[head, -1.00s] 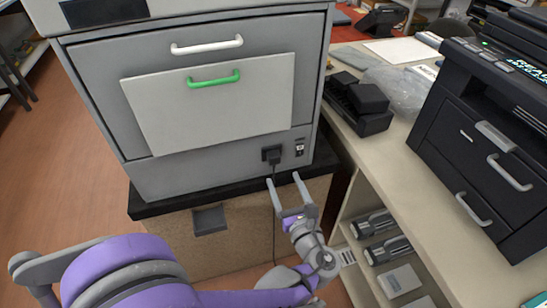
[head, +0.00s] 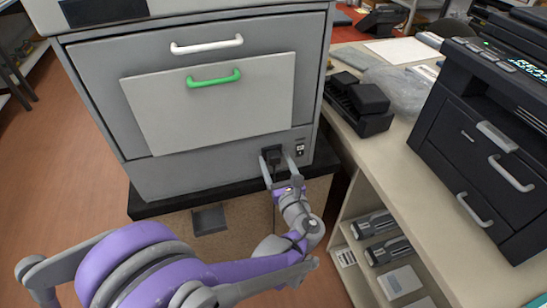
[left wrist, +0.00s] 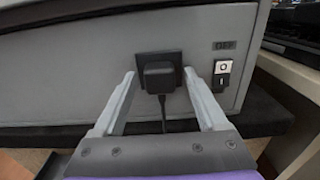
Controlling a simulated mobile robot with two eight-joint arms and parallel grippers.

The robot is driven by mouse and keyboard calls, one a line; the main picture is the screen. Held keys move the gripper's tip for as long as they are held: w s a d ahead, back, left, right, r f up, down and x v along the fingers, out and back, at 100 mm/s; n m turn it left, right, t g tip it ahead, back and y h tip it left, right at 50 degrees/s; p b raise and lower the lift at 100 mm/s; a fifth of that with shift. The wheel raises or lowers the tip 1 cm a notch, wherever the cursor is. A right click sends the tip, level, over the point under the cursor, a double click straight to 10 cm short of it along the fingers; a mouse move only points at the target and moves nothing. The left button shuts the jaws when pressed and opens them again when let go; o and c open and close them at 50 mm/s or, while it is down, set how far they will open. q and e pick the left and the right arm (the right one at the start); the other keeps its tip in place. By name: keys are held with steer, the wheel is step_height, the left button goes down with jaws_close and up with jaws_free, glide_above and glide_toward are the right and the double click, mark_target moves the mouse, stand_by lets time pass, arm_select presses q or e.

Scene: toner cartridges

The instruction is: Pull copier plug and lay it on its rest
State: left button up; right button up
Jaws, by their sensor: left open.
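The grey copier (head: 180,120) stands on a black-topped base. Its black plug (head: 273,157) sits in the socket low on the front right, with its cord hanging down; the plug (left wrist: 159,77) shows between my fingers in the left wrist view. My left gripper (head: 278,164) is open, one finger on each side of the plug, with gaps visible on both sides. My right gripper is not in view.
A power switch (left wrist: 222,74) is right of the socket, close to my right-hand finger. A cream counter (head: 400,175) with shelves below stands to the right, holding a black printer (head: 480,130) and a black tray. Open floor lies at the left.

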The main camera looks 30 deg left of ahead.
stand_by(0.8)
arm_select(q)
jaws_close()
stand_by(0.5)
steer(key=v, duration=0.6)
stand_by(0.9)
